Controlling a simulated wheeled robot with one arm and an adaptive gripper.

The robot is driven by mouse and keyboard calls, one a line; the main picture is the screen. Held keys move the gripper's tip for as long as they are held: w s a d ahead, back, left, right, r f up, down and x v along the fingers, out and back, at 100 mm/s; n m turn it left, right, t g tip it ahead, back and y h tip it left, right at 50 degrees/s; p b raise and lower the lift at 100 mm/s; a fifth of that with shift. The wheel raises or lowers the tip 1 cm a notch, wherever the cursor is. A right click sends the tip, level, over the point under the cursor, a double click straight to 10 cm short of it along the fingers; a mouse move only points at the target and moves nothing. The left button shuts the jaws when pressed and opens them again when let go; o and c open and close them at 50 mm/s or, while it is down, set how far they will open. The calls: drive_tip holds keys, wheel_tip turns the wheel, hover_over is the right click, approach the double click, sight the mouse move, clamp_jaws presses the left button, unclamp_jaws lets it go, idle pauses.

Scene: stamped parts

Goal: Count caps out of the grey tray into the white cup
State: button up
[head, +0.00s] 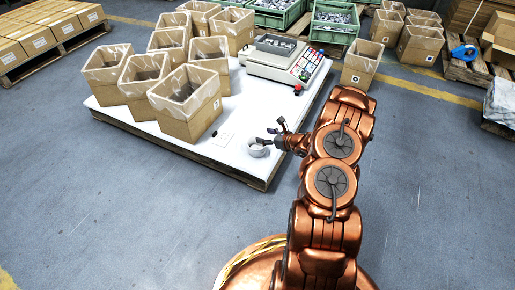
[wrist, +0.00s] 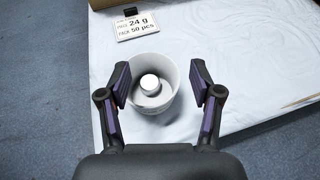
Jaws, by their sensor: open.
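The white cup (wrist: 170,99) stands upright on the white-covered platform, between my gripper's fingers in the wrist view. One white round cap (wrist: 150,84) lies inside it, on the cup's floor. My gripper (wrist: 158,95) is open, with purple-padded fingers on either side of the cup and nothing held. In the head view the cup (head: 258,150) sits near the platform's front edge, with my gripper (head: 274,141) at its right. The grey tray (head: 276,44) rests on the scale at the back, with small parts in it that are too small to make out.
The scale (head: 272,66) stands at the platform's back right. Several lined cardboard boxes (head: 187,117) fill the platform's left side. A small card (wrist: 137,27) reading 24 g and 50 pcs lies behind the cup.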

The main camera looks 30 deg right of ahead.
drive_tip(key=v, duration=0.9)
drive_tip(key=shift+w+a, duration=0.1)
drive_tip(key=shift+a, duration=0.05)
